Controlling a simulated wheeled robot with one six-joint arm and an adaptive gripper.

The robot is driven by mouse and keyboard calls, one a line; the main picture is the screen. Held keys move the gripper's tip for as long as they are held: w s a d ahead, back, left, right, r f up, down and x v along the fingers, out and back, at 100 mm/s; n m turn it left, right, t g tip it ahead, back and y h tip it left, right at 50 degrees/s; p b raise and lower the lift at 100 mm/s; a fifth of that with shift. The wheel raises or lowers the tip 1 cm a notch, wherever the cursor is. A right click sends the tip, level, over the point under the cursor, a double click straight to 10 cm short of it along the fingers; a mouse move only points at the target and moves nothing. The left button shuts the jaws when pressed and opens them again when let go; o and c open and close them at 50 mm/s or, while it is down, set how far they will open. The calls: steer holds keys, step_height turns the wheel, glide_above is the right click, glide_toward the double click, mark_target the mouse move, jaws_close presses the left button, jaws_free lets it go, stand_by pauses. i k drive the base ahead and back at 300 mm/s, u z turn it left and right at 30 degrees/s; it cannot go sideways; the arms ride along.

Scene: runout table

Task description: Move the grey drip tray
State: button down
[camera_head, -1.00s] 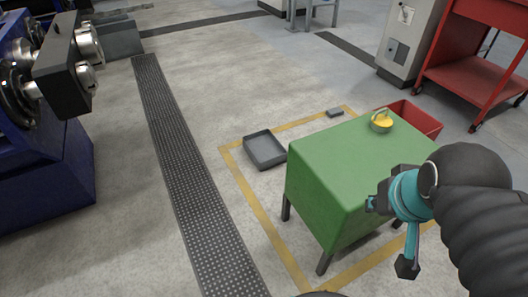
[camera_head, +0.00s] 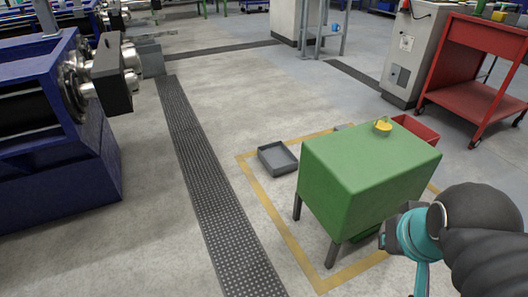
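The grey drip tray (camera_head: 279,162) is a shallow, square, open tray. It lies flat on the floor just left of the green table, inside the yellow line, and looks empty. My arm is at the lower right, with a teal and black end (camera_head: 415,232) in front of the table's right side. That end is well apart from the tray. The fingers are not clear enough to show whether they are open or shut.
The green table (camera_head: 365,165) stands beside the tray with a yellow object (camera_head: 382,126) on top. A red bin (camera_head: 415,128) is behind it. A yellow floor line (camera_head: 268,208) surrounds the area. A dark grating strip (camera_head: 205,170) and blue machine (camera_head: 60,170) are left. Open floor lies behind the tray.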

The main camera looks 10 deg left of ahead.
mark_target(278, 160)
steer(key=u, duration=0.8)
steer(key=i, duration=1)
steer(key=u, duration=0.9)
steer(key=i, duration=1.6)
steer(key=z, duration=1.05)
steer(key=i, duration=0.9)
steer(key=z, duration=0.75)
